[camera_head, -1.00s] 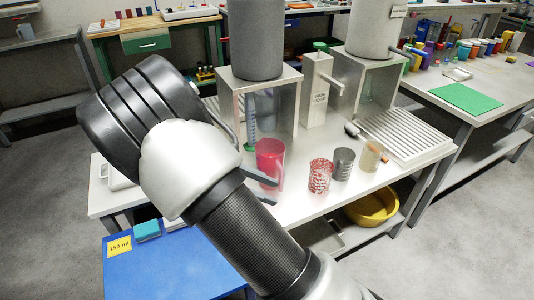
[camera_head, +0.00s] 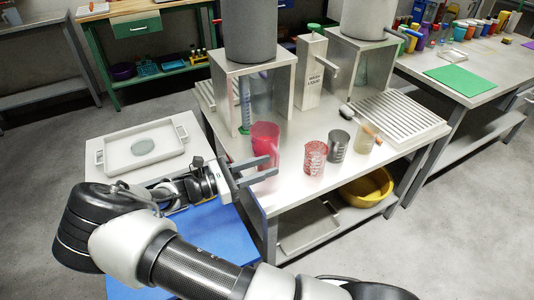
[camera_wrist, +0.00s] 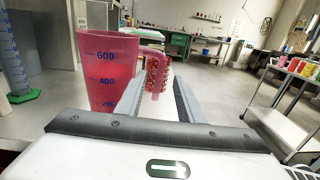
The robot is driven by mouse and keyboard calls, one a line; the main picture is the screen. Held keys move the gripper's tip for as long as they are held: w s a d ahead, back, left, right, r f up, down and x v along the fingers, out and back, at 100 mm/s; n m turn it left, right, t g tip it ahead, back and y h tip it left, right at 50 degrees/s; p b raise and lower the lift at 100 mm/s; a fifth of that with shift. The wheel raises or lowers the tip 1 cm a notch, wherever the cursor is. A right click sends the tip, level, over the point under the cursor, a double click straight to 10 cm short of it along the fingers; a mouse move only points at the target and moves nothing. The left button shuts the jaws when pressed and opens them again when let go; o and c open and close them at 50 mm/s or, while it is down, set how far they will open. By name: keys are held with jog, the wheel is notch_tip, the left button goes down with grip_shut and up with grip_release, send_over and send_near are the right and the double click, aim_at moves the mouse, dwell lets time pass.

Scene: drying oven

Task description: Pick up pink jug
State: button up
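The pink jug (camera_head: 264,142) stands upright on the metal table, near its front left edge. In the wrist view the jug (camera_wrist: 107,68) shows large at left, with volume marks and its handle on the right side. My gripper (camera_head: 266,170) is open and empty, low at the jug's front in the head view. In the wrist view the handle lines up with the gap between my fingers (camera_wrist: 160,98); I cannot tell whether it is between them. A red patterned glass (camera_wrist: 158,74) shows behind the handle.
Right of the jug stand the red patterned glass (camera_head: 315,158), a dark ribbed cup (camera_head: 338,146) and a pale cup (camera_head: 364,140). A green-based cylinder (camera_head: 244,108) stands behind the jug. A white tray (camera_head: 108,168) lies at left. A yellow basin (camera_head: 366,190) is on the lower shelf.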

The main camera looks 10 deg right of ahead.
jog(key=b+x, duration=0.1)
jog(key=x, duration=0.7)
jog(key=shift+w+d+f+b, duration=0.1)
jog(key=shift+w+f+b, duration=0.05)
jog(key=shift+b, duration=0.2)
grip_shut()
dwell(1.0)
